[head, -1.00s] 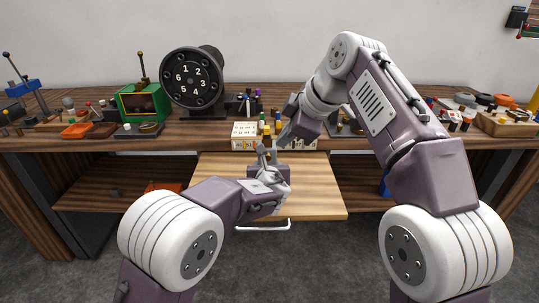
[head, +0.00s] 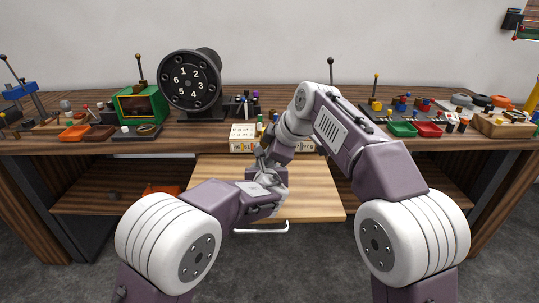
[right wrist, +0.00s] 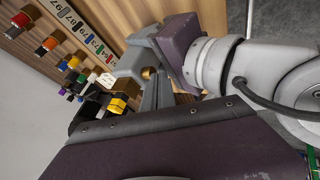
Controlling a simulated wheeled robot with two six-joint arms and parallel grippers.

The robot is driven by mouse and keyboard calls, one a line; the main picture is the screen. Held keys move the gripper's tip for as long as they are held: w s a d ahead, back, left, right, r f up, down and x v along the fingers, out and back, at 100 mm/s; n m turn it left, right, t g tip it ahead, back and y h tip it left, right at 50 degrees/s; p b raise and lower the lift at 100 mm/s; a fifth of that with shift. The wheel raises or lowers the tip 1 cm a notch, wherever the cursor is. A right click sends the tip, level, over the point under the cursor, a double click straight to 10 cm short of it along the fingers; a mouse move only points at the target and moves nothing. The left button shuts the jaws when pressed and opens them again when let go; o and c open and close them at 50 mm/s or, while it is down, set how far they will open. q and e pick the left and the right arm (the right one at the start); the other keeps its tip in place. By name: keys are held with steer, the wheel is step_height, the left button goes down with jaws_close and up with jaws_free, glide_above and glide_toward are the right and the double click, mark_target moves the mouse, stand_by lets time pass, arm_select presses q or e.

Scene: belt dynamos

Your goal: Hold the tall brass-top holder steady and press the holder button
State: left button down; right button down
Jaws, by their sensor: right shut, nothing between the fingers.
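The brass top of the holder (right wrist: 148,73) shows as a small gold-coloured end in the right wrist view, against the grey fingers. The rest of the holder and its button are hidden. My left gripper (right wrist: 136,62) is right beside the brass top; in the head view it is low over the pulled-out board (head: 266,174). Whether its fingers are closed on the holder is hidden. My right gripper (right wrist: 157,88) is shut and empty, its tips close to the brass top; contact cannot be told. In the head view it overlaps the left gripper (head: 266,152).
The pale pull-out board (head: 315,205) has free room at its right. Behind the hands are a numbered block (head: 243,132) and coloured knobs (right wrist: 47,45). A black dial (head: 190,85), a green box (head: 139,104) and coloured trays (head: 428,130) stand on the bench.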

arm_select(q)
steer(key=shift+s, duration=0.1)
arm_select(e)
steer(key=shift+w+d, duration=0.1)
steer(key=shift+w, duration=0.9)
steer(key=shift+f, duration=0.1)
arm_select(q)
steer(key=shift+f, duration=0.15)
arm_select(e)
steer(key=v, duration=1)
steer(key=shift+s+r, duration=0.15)
steer(key=shift+r, duration=0.2)
arm_select(q)
steer(key=c, duration=0.8)
jaws_free()
steer(key=shift+f, duration=0.1)
steer(key=shift+o, duration=1.2)
arm_select(e)
steer(key=shift+f, duration=0.1)
